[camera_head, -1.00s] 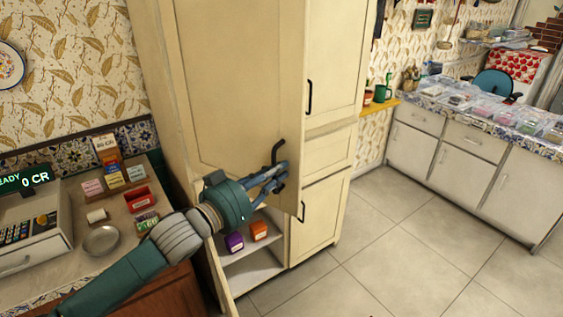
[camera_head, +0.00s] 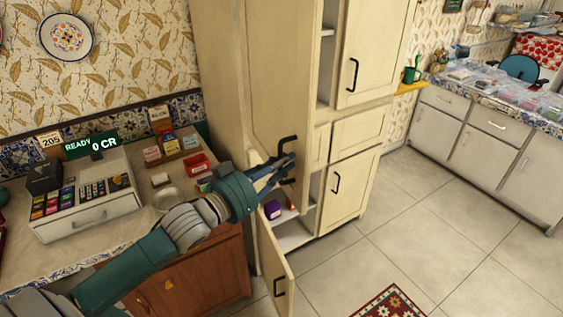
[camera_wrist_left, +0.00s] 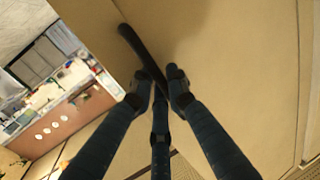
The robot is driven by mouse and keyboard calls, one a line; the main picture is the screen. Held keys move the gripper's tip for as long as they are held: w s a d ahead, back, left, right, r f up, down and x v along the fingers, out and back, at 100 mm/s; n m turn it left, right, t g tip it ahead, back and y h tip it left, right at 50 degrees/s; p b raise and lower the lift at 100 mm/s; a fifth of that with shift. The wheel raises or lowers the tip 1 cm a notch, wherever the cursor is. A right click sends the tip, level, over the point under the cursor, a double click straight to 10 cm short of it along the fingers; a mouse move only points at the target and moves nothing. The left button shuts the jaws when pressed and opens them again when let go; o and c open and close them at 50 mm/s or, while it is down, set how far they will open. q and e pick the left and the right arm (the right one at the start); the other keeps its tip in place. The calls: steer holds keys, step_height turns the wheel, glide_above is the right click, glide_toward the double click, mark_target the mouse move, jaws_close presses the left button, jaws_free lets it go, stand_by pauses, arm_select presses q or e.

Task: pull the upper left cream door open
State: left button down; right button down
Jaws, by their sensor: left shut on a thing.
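The upper left cream door (camera_head: 283,75) of the tall cabinet stands open, swung out toward me and to the left, and a strip of the shelves behind it (camera_head: 326,50) shows. Its black handle (camera_head: 287,144) is near the door's lower free edge. My left gripper (camera_head: 284,167) is shut on this handle, with the arm reaching in from the lower left. In the left wrist view, the fingers (camera_wrist_left: 157,87) close around the lower part of the dark handle (camera_wrist_left: 138,50) against the cream panel. My right gripper is not in view.
The lower left door (camera_head: 274,255) hangs open below my gripper, with a purple box (camera_head: 272,209) on the shelf behind it. A counter with a cash register (camera_head: 90,205) and small goods is at the left. Tiled floor (camera_head: 400,225) is free at the right.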

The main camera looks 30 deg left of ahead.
arm_select(q)
steer(key=shift+f, duration=0.1)
steer(key=shift+d, duration=0.1)
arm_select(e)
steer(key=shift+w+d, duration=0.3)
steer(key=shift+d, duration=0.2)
arm_select(q)
steer(key=c, duration=2)
jaws_free()
steer(key=shift+o, duration=1.3)
steer(key=shift+s, duration=0.1)
steer(key=v, duration=1.2)
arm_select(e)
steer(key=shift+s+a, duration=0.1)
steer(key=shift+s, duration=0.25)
